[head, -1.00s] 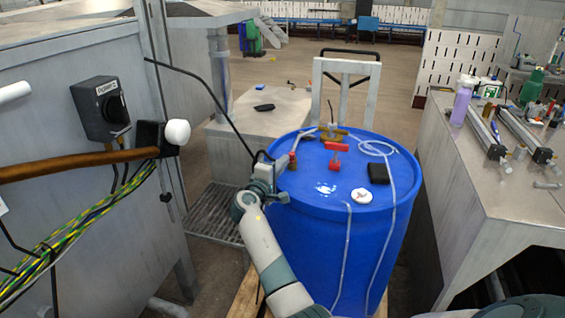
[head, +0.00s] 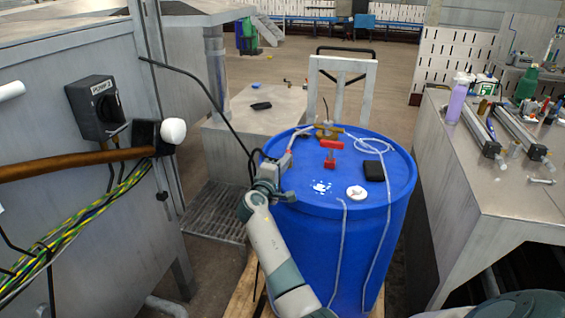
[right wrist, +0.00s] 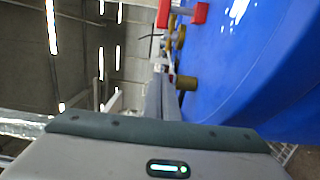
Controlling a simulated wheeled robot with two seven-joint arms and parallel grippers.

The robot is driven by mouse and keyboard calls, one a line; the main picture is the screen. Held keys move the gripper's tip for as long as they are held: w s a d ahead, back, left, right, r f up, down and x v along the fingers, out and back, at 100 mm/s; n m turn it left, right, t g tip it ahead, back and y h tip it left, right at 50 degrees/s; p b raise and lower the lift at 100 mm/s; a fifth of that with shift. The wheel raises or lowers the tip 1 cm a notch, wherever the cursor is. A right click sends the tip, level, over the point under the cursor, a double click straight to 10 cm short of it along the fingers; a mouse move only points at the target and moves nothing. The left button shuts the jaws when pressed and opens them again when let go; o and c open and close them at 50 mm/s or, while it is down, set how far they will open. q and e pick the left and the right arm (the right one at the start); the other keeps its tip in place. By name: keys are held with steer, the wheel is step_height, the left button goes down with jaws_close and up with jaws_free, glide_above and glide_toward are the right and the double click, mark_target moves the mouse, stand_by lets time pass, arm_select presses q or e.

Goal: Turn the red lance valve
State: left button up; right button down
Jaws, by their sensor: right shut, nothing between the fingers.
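A red T-shaped handle (head: 332,152) stands on top of the blue drum (head: 345,225); part of it shows at the top of the right wrist view (right wrist: 200,13). Behind it is a brass-coloured fitting (head: 325,131) with a pale pipe running left to the drum's rim. A small brass cylinder (right wrist: 186,83) with a red bit beside it shows in the right wrist view; in the head view my gripper mostly covers it. My right gripper (head: 286,160) is shut and empty at the drum's left rim, close beside that cylinder. I cannot tell whether they touch. My left gripper is out of view.
A black box (head: 374,171), a white cap (head: 357,192) and a pale hose (head: 388,200) lie on the drum. A grey cabinet with cables and a copper pipe (head: 80,163) stands at left, a cluttered metal bench (head: 490,195) at right. A black cable hangs behind my gripper.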

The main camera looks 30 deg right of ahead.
steer(key=shift+s+d+b, duration=0.2)
steer(key=shift+s+d, duration=0.15)
steer(key=shift+d, duration=0.25)
steer(key=shift+s+d+b, duration=0.15)
steer(key=shift+s+d, duration=0.2)
steer(key=shift+d, duration=0.25)
steer(key=shift+a+f, duration=0.1)
